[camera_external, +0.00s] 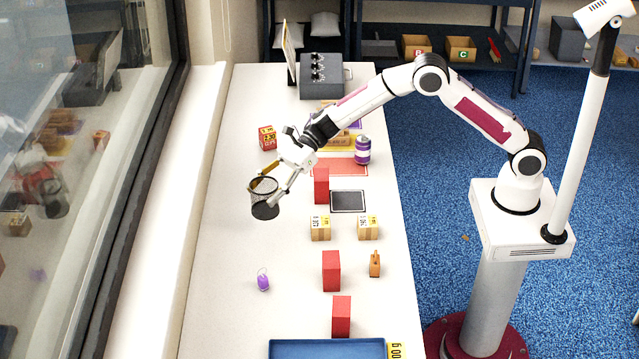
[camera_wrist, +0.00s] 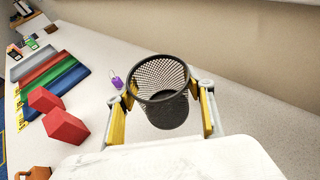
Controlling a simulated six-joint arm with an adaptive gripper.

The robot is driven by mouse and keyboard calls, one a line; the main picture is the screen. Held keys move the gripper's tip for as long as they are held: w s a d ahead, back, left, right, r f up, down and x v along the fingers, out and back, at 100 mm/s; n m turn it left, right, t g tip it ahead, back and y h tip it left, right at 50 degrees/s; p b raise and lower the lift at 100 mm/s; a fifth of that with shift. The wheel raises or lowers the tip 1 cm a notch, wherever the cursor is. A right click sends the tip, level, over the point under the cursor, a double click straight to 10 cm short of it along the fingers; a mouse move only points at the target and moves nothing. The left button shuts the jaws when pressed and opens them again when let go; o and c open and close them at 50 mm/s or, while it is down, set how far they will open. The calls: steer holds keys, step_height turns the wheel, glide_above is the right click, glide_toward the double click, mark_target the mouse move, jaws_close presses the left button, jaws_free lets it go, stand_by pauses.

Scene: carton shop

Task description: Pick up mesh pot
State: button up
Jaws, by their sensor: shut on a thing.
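The mesh pot (camera_wrist: 163,88) is a dark, round wire-mesh cup with a solid dark base. In the wrist view it sits between the two yellow-padded fingers of my gripper (camera_wrist: 163,105), its open mouth showing. In the outside view the mesh pot (camera_external: 264,196) is at the end of my gripper (camera_external: 268,178), over the left part of the white table, tilted. My gripper is shut on the mesh pot. I cannot tell for sure how high its base is above the table.
Red blocks (camera_external: 331,271), small cartons (camera_external: 320,228), a dark tablet (camera_external: 348,201) and a purple-and-white bottle (camera_external: 363,150) stand to the right on the table (camera_external: 225,280). A purple tag (camera_external: 263,279) lies nearer the front. A blue tray (camera_external: 325,349) is at the front edge. A window runs along the left.

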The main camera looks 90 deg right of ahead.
steer(key=shift+r, duration=0.9)
